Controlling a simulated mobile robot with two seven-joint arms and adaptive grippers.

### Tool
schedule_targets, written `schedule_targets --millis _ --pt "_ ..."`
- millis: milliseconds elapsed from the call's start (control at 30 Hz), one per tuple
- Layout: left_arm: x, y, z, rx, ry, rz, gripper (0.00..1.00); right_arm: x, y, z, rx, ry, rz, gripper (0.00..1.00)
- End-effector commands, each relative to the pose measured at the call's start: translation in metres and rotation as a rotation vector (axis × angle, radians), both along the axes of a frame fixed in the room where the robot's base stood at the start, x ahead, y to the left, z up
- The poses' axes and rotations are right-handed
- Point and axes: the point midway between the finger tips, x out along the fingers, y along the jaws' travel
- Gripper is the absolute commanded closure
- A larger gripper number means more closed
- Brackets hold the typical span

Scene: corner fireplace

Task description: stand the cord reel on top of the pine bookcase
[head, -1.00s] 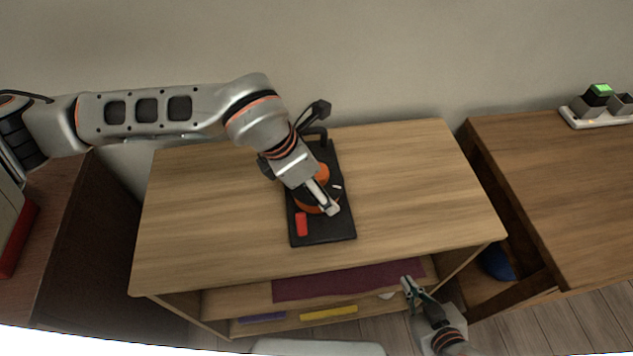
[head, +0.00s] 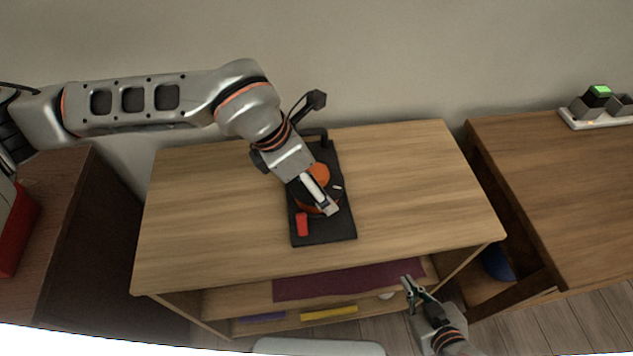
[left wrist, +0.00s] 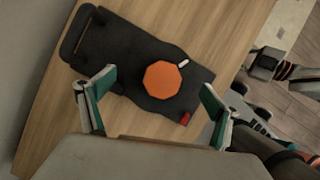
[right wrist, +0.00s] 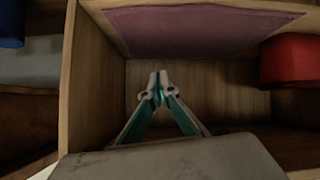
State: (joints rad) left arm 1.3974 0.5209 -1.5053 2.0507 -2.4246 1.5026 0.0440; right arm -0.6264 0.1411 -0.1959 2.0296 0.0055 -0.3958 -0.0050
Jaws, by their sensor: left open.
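The cord reel (head: 319,232) is a black plate with a loop handle at its back end, an orange round hub and a red part near its front. It rests on top of the pine bookcase (head: 210,210), near the middle. My left gripper (head: 322,208) is open above the reel and partly hides it in the head view. In the left wrist view its fingers (left wrist: 158,84) are spread apart, with the orange hub (left wrist: 161,80) beyond and between them. My right gripper (head: 412,286) is shut and empty in front of the bookcase; its fingertips (right wrist: 156,84) meet in the right wrist view.
A brown cabinet (head: 570,190) stands right of the bookcase, carrying a white strip with plugs (head: 595,112). A dark reddish cabinet (head: 80,230) stands at the left. Shelves below hold a purple sheet (head: 345,283) and a yellow item (head: 328,313). The bookcase top is clear on both sides of the reel.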

Motion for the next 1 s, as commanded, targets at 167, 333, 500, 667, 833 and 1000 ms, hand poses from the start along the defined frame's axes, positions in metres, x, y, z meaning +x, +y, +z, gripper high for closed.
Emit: schedule_targets --millis 167,333,500,667,833,1000 --pt "-0.006 0.013 0.039 -0.001 -0.007 0.0 0.1 -0.001 0.001 0.003 0.005 0.002 0.0 1.0" --pt "-0.012 0.023 0.066 0.0 -0.005 0.0 0.1 -0.005 0.002 0.0 0.007 0.011 0.001 1.0" --pt "-0.016 0.03 0.082 0.0 -0.002 0.0 0.1 -0.007 0.003 0.0 0.01 0.014 0.002 1.0" --pt "-0.017 0.031 0.087 0.0 -0.002 -0.001 0.1 -0.007 0.004 0.001 0.011 0.014 0.002 1.0" --pt "-0.017 0.031 0.087 0.001 -0.001 -0.001 0.1 -0.006 0.004 0.002 0.011 0.01 0.001 1.0" --pt "-0.017 0.031 0.087 0.001 -0.001 -0.001 0.1 -0.002 0.003 0.004 0.01 0.004 0.001 1.0"
